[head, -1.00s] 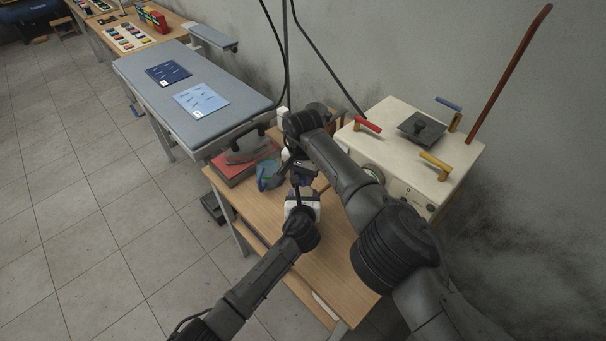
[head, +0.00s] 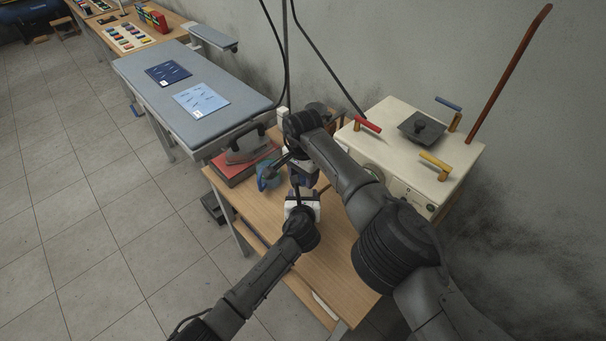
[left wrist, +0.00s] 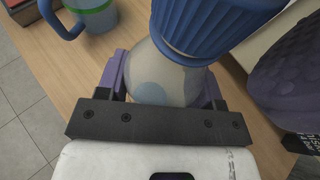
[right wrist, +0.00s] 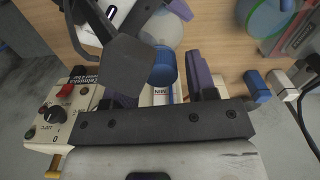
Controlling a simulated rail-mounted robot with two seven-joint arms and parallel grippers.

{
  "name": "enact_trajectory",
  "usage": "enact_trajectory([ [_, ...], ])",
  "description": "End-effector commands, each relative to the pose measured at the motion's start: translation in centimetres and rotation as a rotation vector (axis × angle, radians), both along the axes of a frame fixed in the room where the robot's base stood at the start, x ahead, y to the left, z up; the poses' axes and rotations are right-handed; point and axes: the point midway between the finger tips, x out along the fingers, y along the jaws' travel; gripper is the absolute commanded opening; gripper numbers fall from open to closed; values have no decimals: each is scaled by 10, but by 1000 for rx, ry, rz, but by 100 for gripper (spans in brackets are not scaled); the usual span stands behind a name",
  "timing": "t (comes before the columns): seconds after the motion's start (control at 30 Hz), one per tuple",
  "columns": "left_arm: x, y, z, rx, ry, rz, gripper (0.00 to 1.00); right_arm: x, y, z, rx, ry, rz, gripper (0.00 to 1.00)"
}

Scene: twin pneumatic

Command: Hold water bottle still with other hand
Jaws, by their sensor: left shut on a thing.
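The water bottle has a ribbed blue cap (left wrist: 210,25) and a pale translucent body (left wrist: 160,75). In the left wrist view my left gripper (left wrist: 165,90) is shut on the body below the cap. In the right wrist view the blue cap (right wrist: 164,68) shows between the spread fingers of my right gripper (right wrist: 160,85), with clear room beside it. A purple right finger also shows at the right of the left wrist view. In the head view both grippers, left (head: 303,195) and right (head: 303,172), meet over the table and mostly hide the bottle.
A blue mug (head: 267,178) stands left of the grippers on the wooden table (head: 255,205). An iron (head: 245,150) on a red pad is behind it. A cream machine (head: 400,180) with coloured handles stands close on the right. The front table area is clear.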

Motion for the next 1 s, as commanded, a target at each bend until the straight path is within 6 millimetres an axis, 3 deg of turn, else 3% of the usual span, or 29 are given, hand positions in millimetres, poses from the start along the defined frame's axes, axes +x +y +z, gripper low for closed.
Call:
enact_trajectory([
  [0.27, 0, 0, 0, 0, 0, 0, 0, 0, 0, 0, 0, 0, 1, 57],
  [0.63, 0, 0, 0, 1, 0, 0, 0, 1, 0, 37, 1, -2, 1, 57],
  [1.0, 0, 0, 0, 0, 0, 0, 0, 0, 0, 45, 0, 0, 1, 57],
])
